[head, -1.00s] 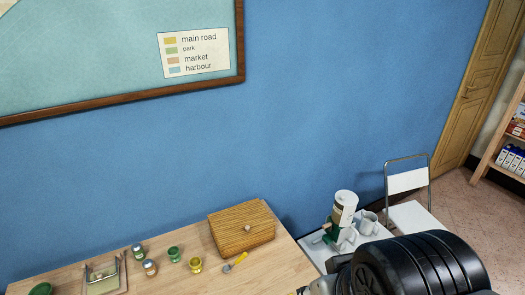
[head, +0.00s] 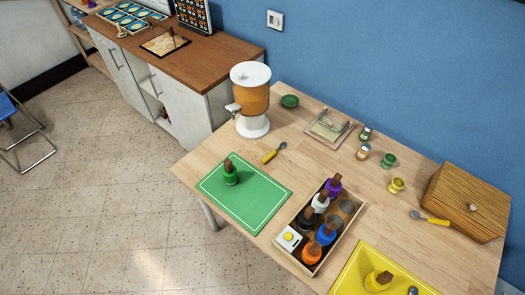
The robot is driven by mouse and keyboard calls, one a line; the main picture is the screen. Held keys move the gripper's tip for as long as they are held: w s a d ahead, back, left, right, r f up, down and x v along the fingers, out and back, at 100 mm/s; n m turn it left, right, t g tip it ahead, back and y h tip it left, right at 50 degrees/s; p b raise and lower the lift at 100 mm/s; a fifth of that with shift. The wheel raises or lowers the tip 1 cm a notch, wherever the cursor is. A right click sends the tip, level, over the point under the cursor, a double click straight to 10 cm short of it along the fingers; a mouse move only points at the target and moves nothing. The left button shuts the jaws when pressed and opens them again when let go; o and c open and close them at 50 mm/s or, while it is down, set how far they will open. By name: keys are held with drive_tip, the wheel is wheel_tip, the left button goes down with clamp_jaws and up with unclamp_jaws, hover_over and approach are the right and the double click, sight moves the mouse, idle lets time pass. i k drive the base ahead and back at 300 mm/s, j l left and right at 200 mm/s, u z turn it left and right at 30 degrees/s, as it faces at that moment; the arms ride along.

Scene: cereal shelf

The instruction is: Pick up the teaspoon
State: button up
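Two small spoon-like utensils with yellow handles and grey heads lie on the wooden table (head: 330,155). One yellow-handled utensil (head: 271,155) lies left of centre, between the green mat and the drink dispenser. The other yellow-handled utensil (head: 434,221) lies at the right, just in front of the wooden box. I cannot tell which of them is the teaspoon. A small grey round end (head: 413,291) shows at the bottom edge on the yellow mat; the rest is cut off. My gripper is not in view.
A green mat (head: 249,203) with a green bottle, a wooden crate (head: 348,231) of several bottles, a yellow mat (head: 357,267), a dispenser (head: 253,95), a wooden box (head: 468,200), jars and small cups occupy the table.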

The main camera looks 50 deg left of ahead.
sight(283, 145)
drive_tip(key=u, duration=1.8)
drive_tip(key=i+j+z, duration=0.15)
drive_tip(key=z, duration=0.3)
drive_tip(key=i+j+z, duration=0.1)
drive_tip(key=j+z, duration=0.65)
drive_tip(key=z, duration=0.15)
drive_tip(key=j+z, duration=0.45)
drive_tip(key=j, duration=0.65)
drive_tip(key=j+z, duration=0.15)
drive_tip(key=j, duration=0.45)
drive_tip(key=k, duration=0.1)
